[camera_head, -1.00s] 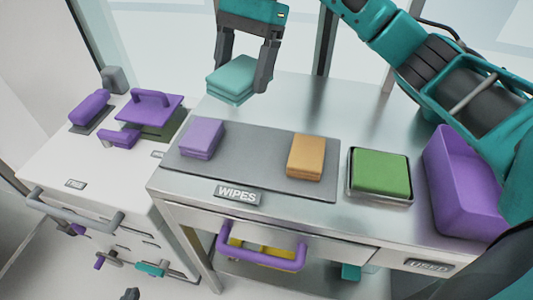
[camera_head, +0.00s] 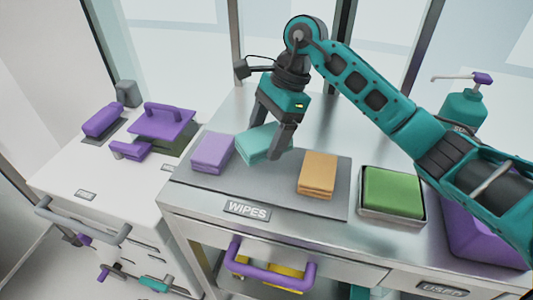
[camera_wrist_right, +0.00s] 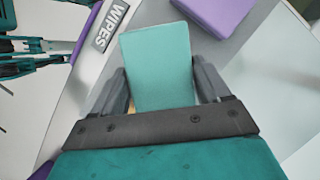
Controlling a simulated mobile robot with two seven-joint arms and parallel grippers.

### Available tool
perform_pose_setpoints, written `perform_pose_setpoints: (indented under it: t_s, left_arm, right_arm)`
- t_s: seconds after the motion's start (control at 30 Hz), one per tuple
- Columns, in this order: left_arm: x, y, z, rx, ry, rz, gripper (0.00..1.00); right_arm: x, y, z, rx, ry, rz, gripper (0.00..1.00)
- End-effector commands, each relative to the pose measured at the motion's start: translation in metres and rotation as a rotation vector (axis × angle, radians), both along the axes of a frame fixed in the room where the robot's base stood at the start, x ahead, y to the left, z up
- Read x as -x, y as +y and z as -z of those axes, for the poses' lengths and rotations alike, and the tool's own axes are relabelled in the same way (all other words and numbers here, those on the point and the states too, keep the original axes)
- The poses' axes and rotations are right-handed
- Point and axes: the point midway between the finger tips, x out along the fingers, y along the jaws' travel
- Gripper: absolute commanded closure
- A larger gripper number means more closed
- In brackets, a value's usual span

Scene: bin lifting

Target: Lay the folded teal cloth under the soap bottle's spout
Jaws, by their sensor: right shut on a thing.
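The folded teal cloth (camera_head: 262,143) is between the fingers of my right gripper (camera_head: 266,136), which is shut on it. The cloth is low over the grey mat, between the purple and orange cloths; I cannot tell whether it touches the mat. In the right wrist view the teal cloth (camera_wrist_right: 158,60) lies between both fingers of the right gripper (camera_wrist_right: 162,84). The teal soap bottle (camera_head: 464,107) stands at the right back of the counter. Its purple pump head (camera_head: 482,79) has a spout pointing left. My right arm hides the bottle's lower part. My left gripper is out of view.
A purple cloth (camera_head: 213,151) and an orange cloth (camera_head: 318,173) lie on the grey mat (camera_head: 275,184) marked WIPES. A green block in a metal tray (camera_head: 391,213) and a purple bin (camera_head: 470,240) stand to the right. Purple-handled tools (camera_head: 162,122) occupy the left cabinet.

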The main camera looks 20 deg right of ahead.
Motion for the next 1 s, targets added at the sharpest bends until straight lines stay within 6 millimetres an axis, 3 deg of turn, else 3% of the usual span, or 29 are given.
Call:
perform_pose_setpoints:
  t_s: [0.27,0.5,0.87,0.9,1.0]
  left_arm:
    - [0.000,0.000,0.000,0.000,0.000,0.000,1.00]
    - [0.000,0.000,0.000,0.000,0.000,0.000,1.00]
    - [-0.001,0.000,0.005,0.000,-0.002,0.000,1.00]
    - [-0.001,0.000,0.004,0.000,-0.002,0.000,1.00]
    - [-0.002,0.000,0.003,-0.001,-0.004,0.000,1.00]
  right_arm:
    - [0.000,0.000,0.023,-0.002,0.001,0.000,0.54]
    - [0.000,0.001,0.056,-0.002,0.001,0.000,0.54]
    - [0.000,0.000,0.060,-0.001,-0.002,-0.001,0.54]
    - [0.000,0.000,0.059,-0.001,-0.002,-0.001,0.22]
    - [0.000,0.000,0.059,-0.001,-0.001,-0.001,0.13]
